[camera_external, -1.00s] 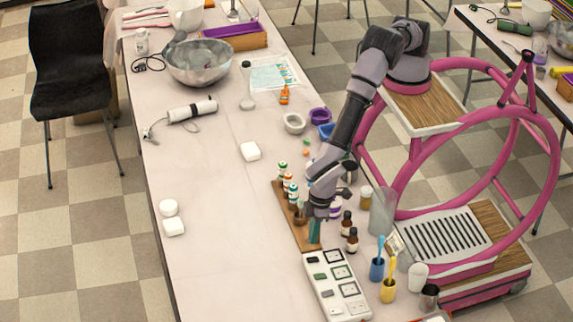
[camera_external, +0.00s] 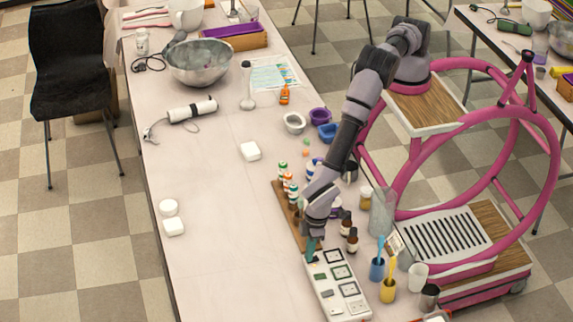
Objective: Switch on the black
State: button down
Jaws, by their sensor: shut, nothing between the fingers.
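A long white power strip (camera_external: 345,300) lies near the right edge of the table, with a row of dark-framed sockets and a row of small switches to their left. A dark switch (camera_external: 319,276) shows in the left row; the switches are too small to tell which are on. My gripper (camera_external: 312,250) points down with its teal fingertips shut and empty at the far end of the strip. It hides the switch at that end. I cannot tell whether the fingertips touch the strip.
A wooden rack (camera_external: 283,197) with small bottles stands just behind my gripper. Brown bottles (camera_external: 352,240), a blue cup (camera_external: 377,269) and a yellow cup (camera_external: 388,291) stand to the right of the strip.

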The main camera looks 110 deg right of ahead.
aim_at(315, 258)
jog(key=shift+s+f, duration=0.1)
jog(key=shift+s, duration=0.05)
jog(key=shift+s, duration=0.7)
jog(key=shift+r, duration=0.2)
notch_tip(315, 258, up, 14)
jog(key=s, duration=0.1)
jog(key=shift+s, duration=0.35)
jog(key=shift+w+f, duration=0.1)
jog(key=shift+w, duration=0.7)
